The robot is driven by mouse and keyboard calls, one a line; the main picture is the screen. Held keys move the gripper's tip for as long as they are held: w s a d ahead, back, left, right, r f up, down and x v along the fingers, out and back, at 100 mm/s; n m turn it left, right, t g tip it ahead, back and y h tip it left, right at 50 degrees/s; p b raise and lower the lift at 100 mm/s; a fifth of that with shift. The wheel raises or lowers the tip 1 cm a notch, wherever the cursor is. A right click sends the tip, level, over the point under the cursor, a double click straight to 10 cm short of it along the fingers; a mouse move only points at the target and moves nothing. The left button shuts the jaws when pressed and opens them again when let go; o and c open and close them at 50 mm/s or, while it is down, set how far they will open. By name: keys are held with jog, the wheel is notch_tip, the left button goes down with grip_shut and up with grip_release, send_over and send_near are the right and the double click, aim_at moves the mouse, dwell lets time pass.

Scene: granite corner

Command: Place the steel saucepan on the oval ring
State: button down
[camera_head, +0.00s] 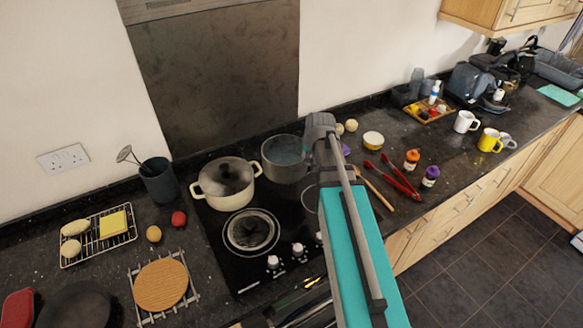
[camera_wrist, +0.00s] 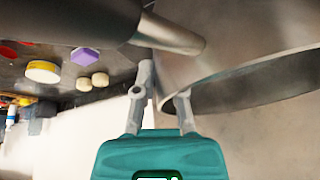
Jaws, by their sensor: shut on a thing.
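The steel saucepan (camera_head: 285,158) is at the back right of the black hob in the head view. Its grey wall (camera_wrist: 235,35) and dark handle (camera_wrist: 95,22) fill the top of the wrist view. My gripper (camera_wrist: 165,85) is shut on the saucepan at its rim, beside the handle joint; the exact contact is hard to see. In the head view, my wrist hides the fingertips, and I cannot tell whether the pan's base touches the hob. A ring outline (camera_head: 307,198) shows partly beside my arm, right of centre; I cannot tell whether it is oval.
A lidded cream pot (camera_head: 226,185) stands just left of the saucepan. A round silver-edged piece (camera_head: 250,232) lies at the hob's front left. Control knobs (camera_head: 299,250) line the front. Red tongs (camera_head: 400,178), a wooden utensil (camera_head: 376,190) and small jars (camera_head: 412,158) lie to the right.

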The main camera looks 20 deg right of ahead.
jog(key=shift+w, duration=0.1)
jog(key=w+d+f+b, duration=0.6)
jog(key=w+f+b, duration=0.3)
jog(key=w, duration=0.2)
jog(key=shift+w+d, duration=0.2)
dwell(0.5)
jog(key=shift+f, duration=0.15)
jog(key=shift+w+d+f+b, duration=0.2)
jog(key=shift+w+f+b, duration=0.2)
jog(key=shift+b, duration=0.2)
jog(key=shift+f+b, duration=1.45)
jog(key=shift+f, duration=0.05)
jog(key=c, duration=0.7)
grip_release()
jog(key=shift+s, duration=0.1)
